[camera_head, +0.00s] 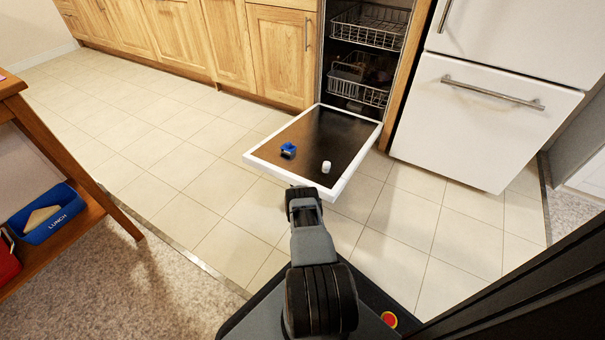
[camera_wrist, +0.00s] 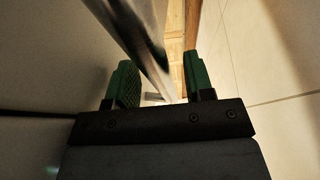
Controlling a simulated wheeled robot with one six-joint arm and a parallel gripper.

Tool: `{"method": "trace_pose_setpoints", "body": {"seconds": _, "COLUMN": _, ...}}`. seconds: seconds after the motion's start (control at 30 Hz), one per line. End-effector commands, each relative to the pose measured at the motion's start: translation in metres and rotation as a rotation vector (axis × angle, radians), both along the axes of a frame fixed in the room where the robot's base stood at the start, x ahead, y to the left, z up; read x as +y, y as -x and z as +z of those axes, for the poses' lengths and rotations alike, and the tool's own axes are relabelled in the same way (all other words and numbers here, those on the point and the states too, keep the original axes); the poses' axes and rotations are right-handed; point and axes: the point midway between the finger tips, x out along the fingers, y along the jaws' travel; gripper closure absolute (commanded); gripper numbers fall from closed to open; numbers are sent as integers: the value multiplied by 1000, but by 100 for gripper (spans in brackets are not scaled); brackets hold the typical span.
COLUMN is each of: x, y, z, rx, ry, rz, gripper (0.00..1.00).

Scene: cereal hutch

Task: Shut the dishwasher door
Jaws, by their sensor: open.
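The dishwasher door (camera_head: 325,190) hangs open, folded down nearly level in the head view, with its dark inner panel up and a white rim around it. It is hinged below the dishwasher opening (camera_head: 350,92), where racks show. My gripper (camera_wrist: 160,80) is open, its green fingers apart. In the head view my wrist is at the door's near edge, and the fingertips are hard to make out. In the wrist view a shiny edge (camera_wrist: 140,35), seemingly the door's, runs down toward the gap between the fingers; I cannot tell whether it touches them.
A small blue item (camera_head: 288,150) and a white item (camera_head: 326,167) rest on the open door. A white refrigerator (camera_head: 490,120) stands right of the dishwasher and wooden cabinets (camera_head: 230,50) to its left. A wooden table (camera_head: 75,165) is at the left. Tiled floor (camera_head: 130,140) is clear between.

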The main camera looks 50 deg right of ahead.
Motion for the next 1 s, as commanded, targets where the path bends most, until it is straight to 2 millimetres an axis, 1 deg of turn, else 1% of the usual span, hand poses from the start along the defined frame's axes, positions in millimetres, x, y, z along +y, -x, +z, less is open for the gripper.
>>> {"method": "trace_pose_setpoints", "body": {"seconds": 0.1, "x": 0, "y": 0, "z": 0, "rx": 0, "ry": 0, "rz": 0, "gripper": 52}}
{"method": "trace_pose_setpoints", "body": {"seconds": 0.13, "x": 0, "y": 0, "z": 0, "rx": 0, "ry": 0, "rz": 0, "gripper": 54}}
{"method": "trace_pose_setpoints", "body": {"seconds": 0.6, "x": 0, "y": 0, "z": 0, "rx": 0, "ry": 0, "rz": 0, "gripper": 99}}
{"method": "trace_pose_setpoints", "body": {"seconds": 0.87, "x": 0, "y": 0, "z": 0, "rx": 0, "ry": 0, "rz": 0, "gripper": 100}}
{"method": "trace_pose_setpoints", "body": {"seconds": 1.0, "x": 3, "y": -2, "z": 7, "rx": 2, "ry": -6, "rz": 5, "gripper": 100}}
